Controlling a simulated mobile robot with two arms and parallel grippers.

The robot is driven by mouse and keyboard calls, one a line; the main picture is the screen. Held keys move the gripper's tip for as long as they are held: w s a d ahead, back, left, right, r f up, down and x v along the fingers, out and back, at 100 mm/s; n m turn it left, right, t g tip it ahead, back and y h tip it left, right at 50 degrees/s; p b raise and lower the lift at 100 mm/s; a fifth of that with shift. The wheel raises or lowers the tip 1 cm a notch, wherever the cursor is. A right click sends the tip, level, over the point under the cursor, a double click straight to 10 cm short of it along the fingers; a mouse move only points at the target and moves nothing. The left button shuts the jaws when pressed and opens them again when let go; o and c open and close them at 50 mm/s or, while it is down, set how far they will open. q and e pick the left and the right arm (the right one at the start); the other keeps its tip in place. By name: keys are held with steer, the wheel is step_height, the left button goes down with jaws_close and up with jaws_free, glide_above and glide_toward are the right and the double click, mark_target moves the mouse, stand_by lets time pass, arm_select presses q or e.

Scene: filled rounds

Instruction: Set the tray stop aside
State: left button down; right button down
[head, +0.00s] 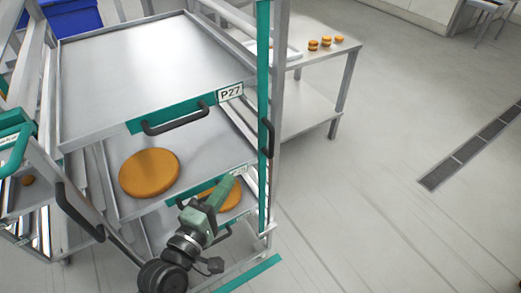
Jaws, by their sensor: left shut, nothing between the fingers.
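A tall metal rack holds several trays; the top tray (150,60) is bare, with a teal front, a black handle and a "P27" label. An upright teal bar (264,75) with a black handle stands at the rack's front right corner. It may be the tray stop, but I cannot tell for certain. My left gripper (226,186) is shut and empty, low in front of the rack and left of the teal bar. It partly hides a lower tray's front and the orange round there. My right gripper is not in view.
A large orange round (149,172) lies on the second tray (205,150). A metal table (340,60) behind the rack bears small orange rounds (326,41). A blue crate (75,17) is at the back left. The floor (380,220) at right is clear, with a drain grate (470,148).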

arm_select(q)
steer(key=shift+w, duration=0.1)
